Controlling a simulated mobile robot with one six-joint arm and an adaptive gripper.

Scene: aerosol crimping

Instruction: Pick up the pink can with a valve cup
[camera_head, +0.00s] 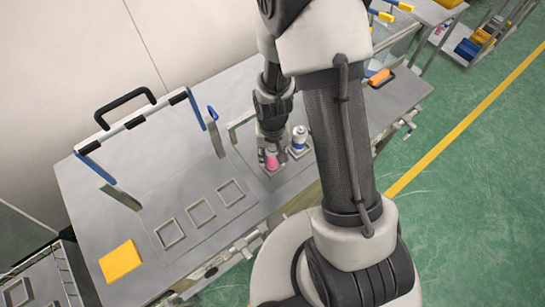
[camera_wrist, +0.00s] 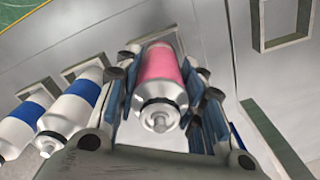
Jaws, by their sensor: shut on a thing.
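The pink can (camera_head: 271,160) is at my gripper on the grey bench. In the head view my gripper (camera_head: 270,148) points down at the bench and partly hides the can. I cannot tell whether the can's base touches the bench.
A white can with a blue band (camera_head: 299,137) stands close to the right of my gripper. The wrist view shows two blue-banded cans (camera_wrist: 75,105) to the left. Empty square frames (camera_head: 201,212) and a yellow plate (camera_head: 121,262) lie on the bench to the left.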

